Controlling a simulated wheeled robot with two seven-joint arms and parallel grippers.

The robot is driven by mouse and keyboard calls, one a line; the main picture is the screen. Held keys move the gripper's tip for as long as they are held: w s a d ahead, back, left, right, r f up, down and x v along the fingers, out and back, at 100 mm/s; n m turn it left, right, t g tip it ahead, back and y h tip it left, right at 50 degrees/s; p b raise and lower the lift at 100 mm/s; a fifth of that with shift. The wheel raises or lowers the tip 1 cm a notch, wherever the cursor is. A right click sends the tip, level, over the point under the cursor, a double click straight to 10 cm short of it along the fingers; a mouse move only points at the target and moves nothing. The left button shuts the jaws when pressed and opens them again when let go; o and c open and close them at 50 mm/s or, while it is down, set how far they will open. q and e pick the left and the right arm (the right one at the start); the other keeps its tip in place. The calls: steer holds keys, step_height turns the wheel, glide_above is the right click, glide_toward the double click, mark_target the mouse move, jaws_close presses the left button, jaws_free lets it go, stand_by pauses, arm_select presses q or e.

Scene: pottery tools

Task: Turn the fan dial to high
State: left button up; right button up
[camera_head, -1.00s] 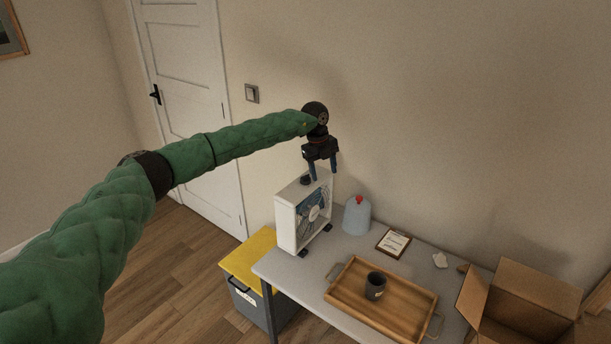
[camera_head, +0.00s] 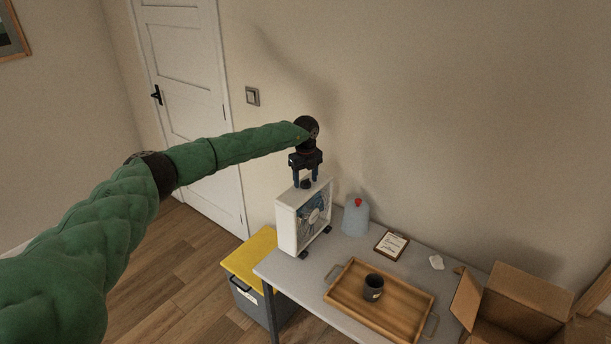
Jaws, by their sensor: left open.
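A white box fan (camera_head: 289,226) stands upright on the left end of the grey table (camera_head: 291,264). Its dark dial (camera_head: 305,184) sits on the top face of the fan. My left gripper (camera_head: 306,183) points down over the fan top. Its two fingers are open, one on each side of the dial. I cannot tell whether the fingers touch the dial. The dial's setting is too small to read. My right gripper is not in view.
A blue-grey jug with a red cap (camera_head: 355,219) stands right of the fan. Further right are a clipboard (camera_head: 391,245), a wooden tray (camera_head: 400,318) with a dark mug (camera_head: 373,287), and an open cardboard box (camera_head: 517,305). A yellow-lidded bin (camera_head: 247,261) stands left of the table.

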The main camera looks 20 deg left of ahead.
arm_select(q)
steer(key=shift+f, duration=0.35)
steer(key=c, duration=1)
